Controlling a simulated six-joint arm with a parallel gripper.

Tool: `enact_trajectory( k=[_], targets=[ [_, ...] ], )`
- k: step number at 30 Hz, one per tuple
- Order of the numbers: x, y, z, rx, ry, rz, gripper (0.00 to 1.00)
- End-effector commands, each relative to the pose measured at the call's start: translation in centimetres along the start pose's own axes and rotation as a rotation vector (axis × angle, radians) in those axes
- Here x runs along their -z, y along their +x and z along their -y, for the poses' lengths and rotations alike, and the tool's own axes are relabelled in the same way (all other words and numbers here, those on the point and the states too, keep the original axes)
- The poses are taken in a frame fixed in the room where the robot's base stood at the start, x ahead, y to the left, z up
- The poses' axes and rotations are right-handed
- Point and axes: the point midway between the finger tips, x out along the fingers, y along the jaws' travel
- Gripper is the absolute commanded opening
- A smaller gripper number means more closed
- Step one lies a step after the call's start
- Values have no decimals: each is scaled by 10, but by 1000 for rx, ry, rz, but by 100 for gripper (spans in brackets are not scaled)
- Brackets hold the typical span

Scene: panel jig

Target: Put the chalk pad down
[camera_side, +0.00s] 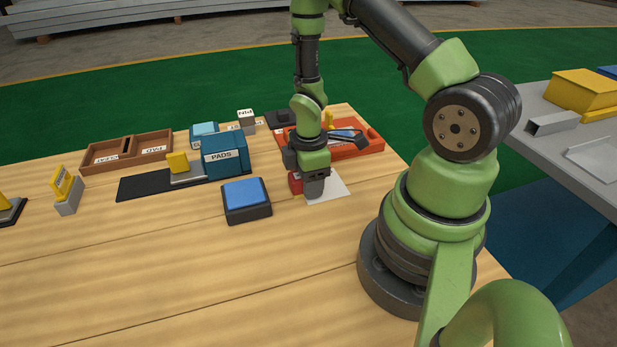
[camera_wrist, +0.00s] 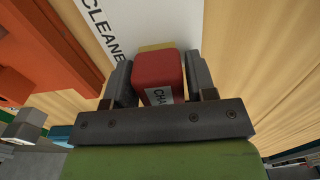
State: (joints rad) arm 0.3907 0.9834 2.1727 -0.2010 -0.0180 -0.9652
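The chalk pad is a red block with a yellow layer at its far end and a white label reading "CHA" in the wrist view (camera_wrist: 158,72). My gripper (camera_wrist: 160,80) has a dark finger against each side of it. In the side view, the red pad (camera_side: 295,183) shows partly behind my gripper (camera_side: 313,188), low over the left part of a white sheet (camera_side: 338,187). The sheet also shows in the wrist view (camera_wrist: 150,22), with lettering "CLEANE". I cannot tell whether the pad touches the sheet.
A blue-topped dark block (camera_side: 246,199) stands left of my gripper. An orange tray (camera_side: 362,150) lies just behind the sheet. A blue "PADS" box (camera_side: 224,158) and a wooden two-part tray (camera_side: 127,144) are farther left. The front of the table is clear.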

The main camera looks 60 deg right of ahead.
Motion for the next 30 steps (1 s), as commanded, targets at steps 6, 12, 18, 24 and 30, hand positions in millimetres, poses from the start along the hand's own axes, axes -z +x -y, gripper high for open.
enact_trajectory(
  k=[6, 12, 18, 24, 30],
  targets=[
    [0, 0, 0, 0, -1, 0, 68],
    [0, -2, 0, -1, -3, 0, 68],
    [-1, -19, -2, -8, 1, 5, 68],
    [0, -54, -2, -9, -2, -2, 68],
    [0, -91, -1, -7, -2, -2, 68]
  ],
)
